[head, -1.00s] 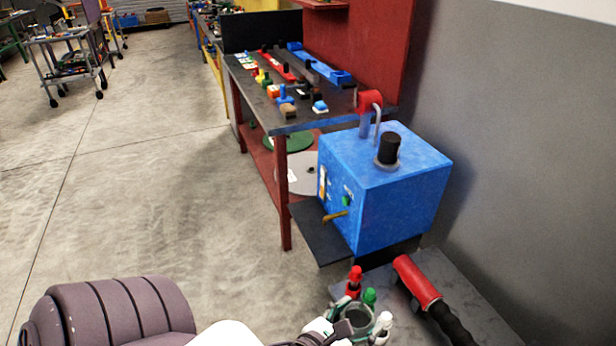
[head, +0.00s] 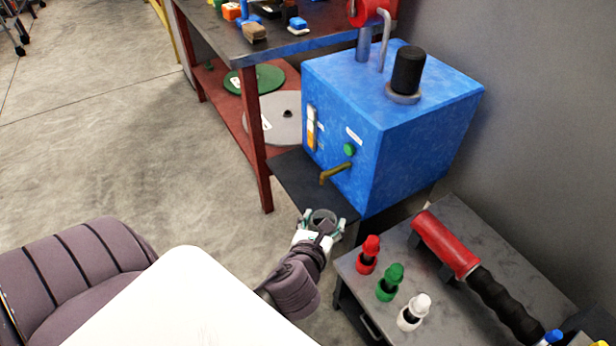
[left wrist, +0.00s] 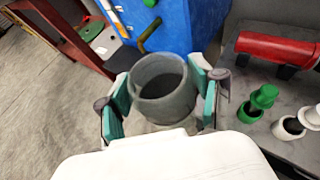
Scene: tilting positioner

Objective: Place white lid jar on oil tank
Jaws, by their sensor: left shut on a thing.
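The blue oil tank (head: 395,140) has a black cap (head: 408,70) on top and a brass spout (head: 337,173) with a green button on its front. My left gripper (head: 321,222) is shut around a grey, open-topped cup (left wrist: 160,87), which is upright between the finger pads (left wrist: 162,92). It is at the dark shelf below the spout; whether the cup touches the shelf is unclear. The white-lidded jar (head: 413,312) stands on the grey side table, right of the gripper and apart from it. My right gripper is not in view.
A red-capped jar (head: 369,254) and a green-capped jar (head: 390,282) stand beside the white one on the side table (head: 480,225). A red tool with a black ribbed grip (head: 450,245) lies behind them. The dark shelf (head: 300,180) juts out below the tank.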

